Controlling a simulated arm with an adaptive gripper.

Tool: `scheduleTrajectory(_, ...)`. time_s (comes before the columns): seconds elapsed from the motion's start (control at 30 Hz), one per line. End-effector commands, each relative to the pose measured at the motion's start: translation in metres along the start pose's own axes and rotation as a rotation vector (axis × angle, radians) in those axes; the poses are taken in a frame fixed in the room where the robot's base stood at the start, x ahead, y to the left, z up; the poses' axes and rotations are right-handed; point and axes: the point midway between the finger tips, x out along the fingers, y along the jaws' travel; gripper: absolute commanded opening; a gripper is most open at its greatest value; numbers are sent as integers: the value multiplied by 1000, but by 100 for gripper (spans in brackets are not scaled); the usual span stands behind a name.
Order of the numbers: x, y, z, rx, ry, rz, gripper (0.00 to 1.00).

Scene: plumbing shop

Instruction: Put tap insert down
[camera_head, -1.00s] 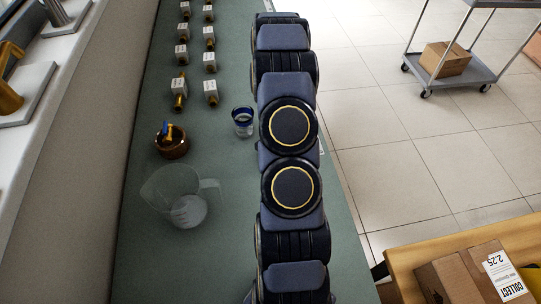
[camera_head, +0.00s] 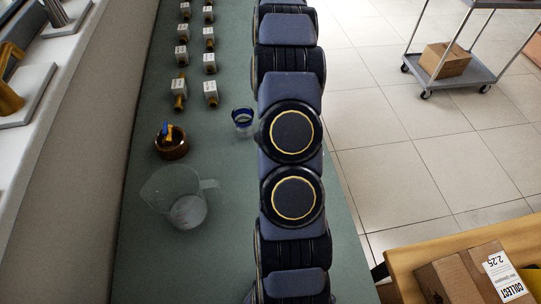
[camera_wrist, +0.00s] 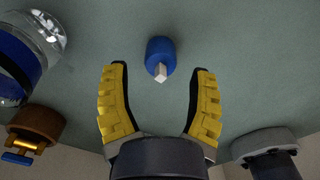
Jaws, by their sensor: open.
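The tap insert (camera_wrist: 160,55), a blue cylinder with a pale square peg, shows in the wrist view on the green worktop (camera_wrist: 225,60). My gripper (camera_wrist: 159,72) has its two yellow-padded fingers spread wide. The insert lies between and slightly beyond the fingertips in the picture, with a visible gap on both sides. Nothing is held. In the head view my arm hides both the gripper and the insert.
A clear jar with a blue band (camera_head: 242,120) and a brown round holder with a brass and blue part (camera_head: 171,144) stand left of my arm. A clear measuring jug (camera_head: 178,197) is nearer. Several labelled brass fittings (camera_head: 210,92) line the back. A grey round thing (camera_wrist: 265,143) shows at right.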

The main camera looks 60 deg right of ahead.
Motion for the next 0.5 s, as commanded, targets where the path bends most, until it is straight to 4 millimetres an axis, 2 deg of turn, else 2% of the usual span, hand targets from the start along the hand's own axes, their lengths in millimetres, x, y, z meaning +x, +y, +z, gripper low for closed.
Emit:
scheduleTrajectory(0.1, -28, 2, 1, -2, -5, 7, 58)
scheduleTrajectory(0.3, -64, 1, 0, -1, -4, 5, 58)
scheduleTrajectory(0.5, -82, 0, 0, -1, 0, 0, 58)
